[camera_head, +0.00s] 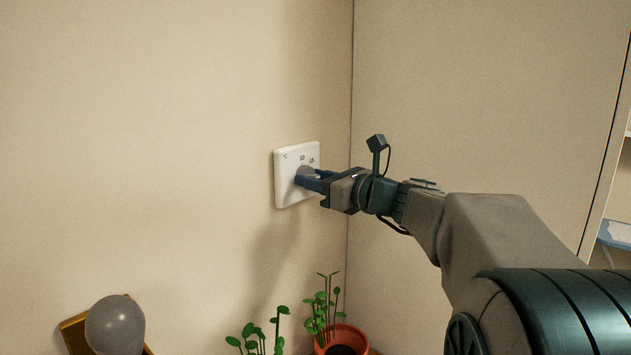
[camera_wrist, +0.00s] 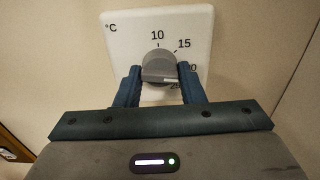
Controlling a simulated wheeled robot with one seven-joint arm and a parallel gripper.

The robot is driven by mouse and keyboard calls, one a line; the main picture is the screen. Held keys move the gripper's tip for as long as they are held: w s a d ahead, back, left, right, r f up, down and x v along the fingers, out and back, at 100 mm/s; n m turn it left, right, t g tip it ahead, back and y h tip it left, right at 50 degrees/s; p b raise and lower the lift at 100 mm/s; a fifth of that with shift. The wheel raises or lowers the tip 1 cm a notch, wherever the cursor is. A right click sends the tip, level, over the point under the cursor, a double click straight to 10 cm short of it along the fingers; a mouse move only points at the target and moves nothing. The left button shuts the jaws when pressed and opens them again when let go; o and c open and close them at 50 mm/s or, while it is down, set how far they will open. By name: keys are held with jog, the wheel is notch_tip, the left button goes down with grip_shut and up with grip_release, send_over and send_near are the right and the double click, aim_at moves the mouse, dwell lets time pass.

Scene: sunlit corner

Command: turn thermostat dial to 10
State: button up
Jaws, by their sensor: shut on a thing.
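The thermostat is a white square plate (camera_head: 285,184) on the wall near the corner, with a grey round dial (camera_head: 306,170) on its face. In the wrist view the plate (camera_wrist: 120,35) shows °C and the marks 10, 15, 20 and 25, with 10 above the dial (camera_wrist: 157,60) and 15 at its upper right. The 20 and 25 are partly hidden by my right finger and the dial. My gripper (camera_head: 303,179) is shut on the dial, one blue finger on each side.
A grey balloon-like ball (camera_head: 115,325) is at the lower left by a yellow-brown object (camera_head: 75,332). Green plants stand below the thermostat, one in an orange pot (camera_head: 345,333). A flat wall or panel (camera_head: 480,100) is close on the right of the corner.

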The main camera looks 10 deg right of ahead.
jog(key=shift+f+b, duration=0.15)
jog(key=shift+b, duration=0.15)
jog(key=n+b, duration=1.9)
jog(key=b, duration=0.1)
jog(key=shift+n, duration=0.3)
jog(key=shift+r, duration=0.2)
jog(key=o, duration=1)
jog(key=shift+d, duration=0.1)
